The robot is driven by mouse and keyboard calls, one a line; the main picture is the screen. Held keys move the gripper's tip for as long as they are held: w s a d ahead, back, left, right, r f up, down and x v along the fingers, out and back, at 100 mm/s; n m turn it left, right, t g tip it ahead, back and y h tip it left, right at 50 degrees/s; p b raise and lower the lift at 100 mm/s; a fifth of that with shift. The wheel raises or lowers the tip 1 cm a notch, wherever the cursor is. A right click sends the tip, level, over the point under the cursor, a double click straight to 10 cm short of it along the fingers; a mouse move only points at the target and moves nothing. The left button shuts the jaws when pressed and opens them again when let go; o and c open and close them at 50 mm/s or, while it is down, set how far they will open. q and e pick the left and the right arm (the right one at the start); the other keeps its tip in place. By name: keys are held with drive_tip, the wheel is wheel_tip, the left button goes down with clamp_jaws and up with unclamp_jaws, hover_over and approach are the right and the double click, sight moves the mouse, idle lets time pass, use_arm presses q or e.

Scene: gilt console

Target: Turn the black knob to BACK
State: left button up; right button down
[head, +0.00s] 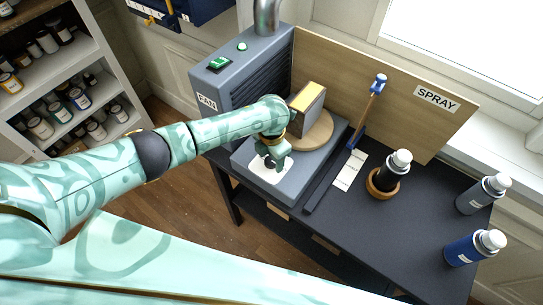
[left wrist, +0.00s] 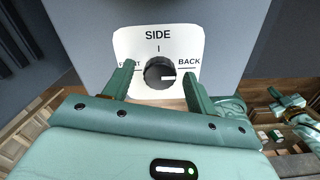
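The black knob (left wrist: 160,73) sits on a white plate (left wrist: 198,45) marked SIDE at the top, BACK at the right, and a partly hidden word at the left. The knob's white mark points right, towards BACK. My left gripper (head: 272,158) is open over the plate; in the left wrist view its two fingers stand on either side of the knob, with gaps visible. I cannot tell how close the tips are to the panel. In the head view the gripper hides the knob.
The grey FAN unit (head: 240,72) stands behind, with a wooden board (head: 410,85) marked SPRAY. A round turntable (head: 322,135) bears a box (head: 306,105). A blue-handled tool (head: 376,90) and several bottles, including a black one (head: 388,175), are to the right on the dark table (head: 345,225).

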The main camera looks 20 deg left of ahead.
sight(271, 160)
use_arm(q)
wheel_tip(271, 160, up, 16)
drive_tip(key=p, duration=0.4)
drive_tip(key=shift+r, duration=0.15)
